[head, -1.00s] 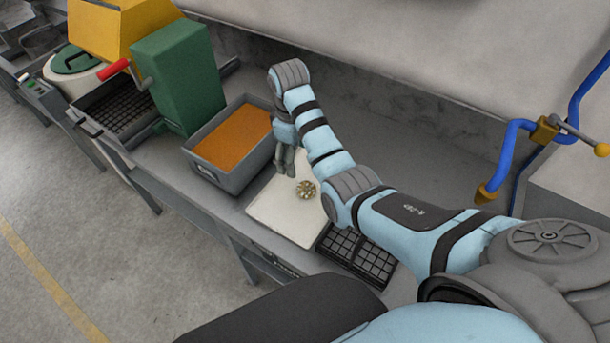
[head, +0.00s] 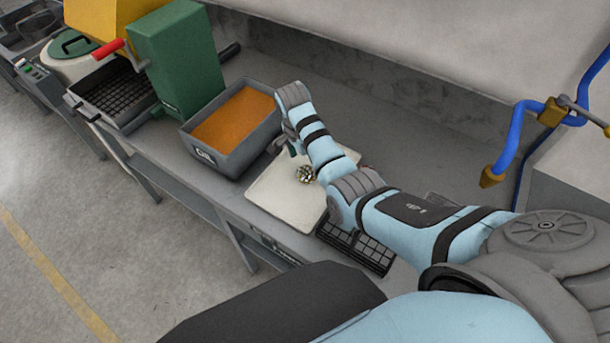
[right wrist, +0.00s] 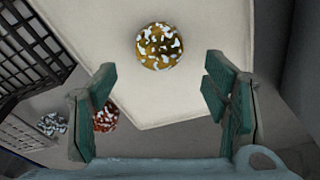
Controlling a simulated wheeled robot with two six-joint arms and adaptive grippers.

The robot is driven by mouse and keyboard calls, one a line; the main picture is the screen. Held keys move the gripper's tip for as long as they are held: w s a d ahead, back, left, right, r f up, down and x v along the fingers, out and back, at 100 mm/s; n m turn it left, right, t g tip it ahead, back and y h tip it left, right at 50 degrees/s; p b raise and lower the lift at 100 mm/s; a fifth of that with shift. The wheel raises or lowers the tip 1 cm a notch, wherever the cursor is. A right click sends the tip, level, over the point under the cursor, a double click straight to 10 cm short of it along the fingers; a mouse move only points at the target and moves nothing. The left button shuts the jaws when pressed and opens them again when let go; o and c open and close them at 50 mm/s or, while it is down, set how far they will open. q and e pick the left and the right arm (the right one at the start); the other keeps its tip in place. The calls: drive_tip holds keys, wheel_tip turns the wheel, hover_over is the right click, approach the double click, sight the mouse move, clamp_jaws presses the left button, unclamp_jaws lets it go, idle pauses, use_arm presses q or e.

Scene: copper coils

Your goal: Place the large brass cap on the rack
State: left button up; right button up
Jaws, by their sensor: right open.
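The brass cap (head: 305,174) is a small round gold piece lying on a pale board (head: 275,200). In the right wrist view the cap (right wrist: 159,46) is gold with bright white patches and lies apart from the fingers, ahead of the gap between them. My right gripper (right wrist: 160,85) is open and empty, with green fingers. In the head view the right gripper (head: 293,147) is close to the cap on its far side, partly hidden by my arm. The black gridded rack (head: 354,246) lies right of the board, partly behind my arm. My left gripper is out of view.
A grey bin with orange contents (head: 235,120) stands left of the board. A green machine (head: 178,60) stands farther left. In the right wrist view, a reddish round piece (right wrist: 106,117) and a silvery one (right wrist: 52,123) lie beside the board. Blue pipes (head: 515,140) rise at right.

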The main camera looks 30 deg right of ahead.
sight(307, 172)
drive_tip(key=f, duration=0.4)
drive_tip(key=shift+s+a+b, duration=0.1)
drive_tip(key=shift+s+b, duration=0.1)
drive_tip(key=shift+b, duration=0.15)
drive_tip(key=c, duration=1.4)
drive_tip(key=shift+r, duration=0.1)
